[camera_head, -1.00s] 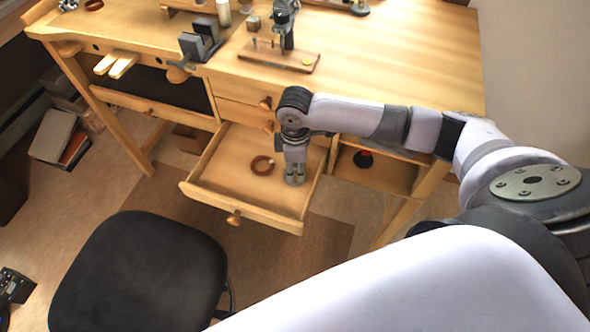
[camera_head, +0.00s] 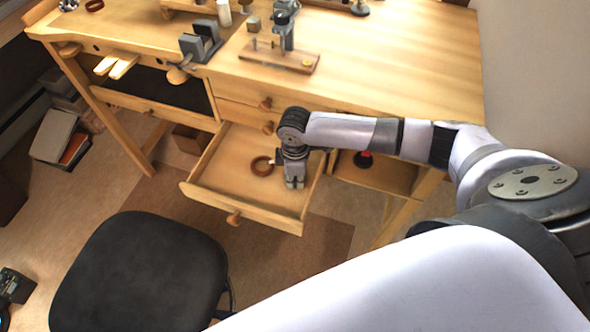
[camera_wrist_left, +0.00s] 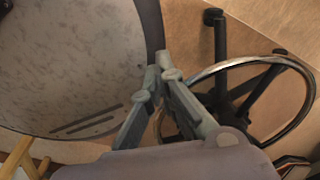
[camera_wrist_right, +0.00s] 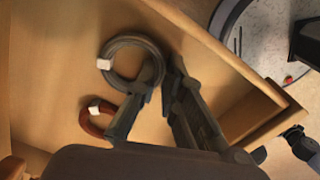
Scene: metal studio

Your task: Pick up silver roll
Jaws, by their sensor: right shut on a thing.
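The silver roll (camera_wrist_right: 130,40), a grey coil with a white tag, shows in the right wrist view. My right gripper (camera_wrist_right: 166,68) is shut on the right side of its ring. In the head view my right gripper (camera_head: 294,184) is over the right part of the open drawer (camera_head: 262,222); the silver roll is hard to make out there. Whether the roll still touches the drawer bottom, I cannot tell. My left gripper (camera_wrist_left: 160,65) shows in the left wrist view with its fingertips together and nothing between them, above the chair and floor.
The drawer walls stand around my right gripper. The wooden workbench (camera_head: 400,70) is above and behind. A black chair (camera_head: 140,270) stands in front.

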